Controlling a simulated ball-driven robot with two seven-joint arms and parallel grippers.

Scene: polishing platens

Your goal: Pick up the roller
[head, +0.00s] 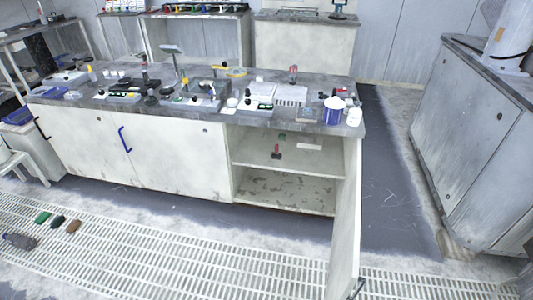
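I cannot make out for certain which thing is the roller. A small red and black object (276,152) sits on the upper shelf inside the open cabinet, with a small green piece behind it. It is too small to identify. Small tools also crowd the bench top (215,118), and some of them are too small to tell apart. Neither of my grippers is in the head view.
The open cabinet door (346,215) juts forward at the right end of the bench. Green (42,217), dark (57,221), brown (73,226) and grey (20,241) objects lie on the floor grating (190,260) at left. A grey cabinet (475,140) stands at right.

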